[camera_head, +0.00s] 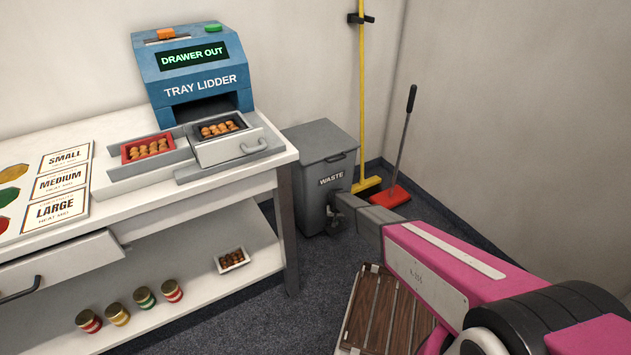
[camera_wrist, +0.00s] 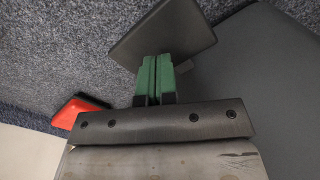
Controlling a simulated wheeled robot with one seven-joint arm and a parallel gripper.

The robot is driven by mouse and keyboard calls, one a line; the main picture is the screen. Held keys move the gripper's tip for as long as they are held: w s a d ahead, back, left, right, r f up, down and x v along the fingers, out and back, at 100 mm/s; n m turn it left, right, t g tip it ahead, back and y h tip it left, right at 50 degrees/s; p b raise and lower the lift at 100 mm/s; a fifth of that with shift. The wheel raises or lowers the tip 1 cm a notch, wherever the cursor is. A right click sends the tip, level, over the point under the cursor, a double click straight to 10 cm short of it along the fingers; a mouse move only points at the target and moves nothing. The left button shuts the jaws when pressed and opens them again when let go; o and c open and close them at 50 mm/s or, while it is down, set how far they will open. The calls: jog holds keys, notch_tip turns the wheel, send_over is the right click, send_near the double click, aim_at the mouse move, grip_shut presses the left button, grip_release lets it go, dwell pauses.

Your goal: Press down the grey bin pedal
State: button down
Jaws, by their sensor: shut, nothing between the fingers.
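The grey waste bin (camera_head: 322,158) stands on the floor at the right end of the counter, its lid down. It also shows as a grey surface at the right of the wrist view (camera_wrist: 268,85). The dark pedal plate (camera_wrist: 168,38) is at the top of the wrist view, next to the bin. My gripper (camera_wrist: 154,72) is shut and empty. Its green fingertips lie over the near edge of the plate in that view. I cannot tell whether they touch it. In the head view my gripper (camera_head: 333,216) is low in front of the bin, and the pedal cannot be made out.
A yellow pole (camera_head: 361,100) stands by the wall. A wooden slatted platform (camera_head: 374,315) lies under my arm. The counter (camera_head: 200,200) is left.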

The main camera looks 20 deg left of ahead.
jog(key=shift+f, duration=0.1)
jog(key=shift+f, duration=3.35)
jog(key=shift+r, duration=0.2)
jog(key=shift+r, duration=4.45)
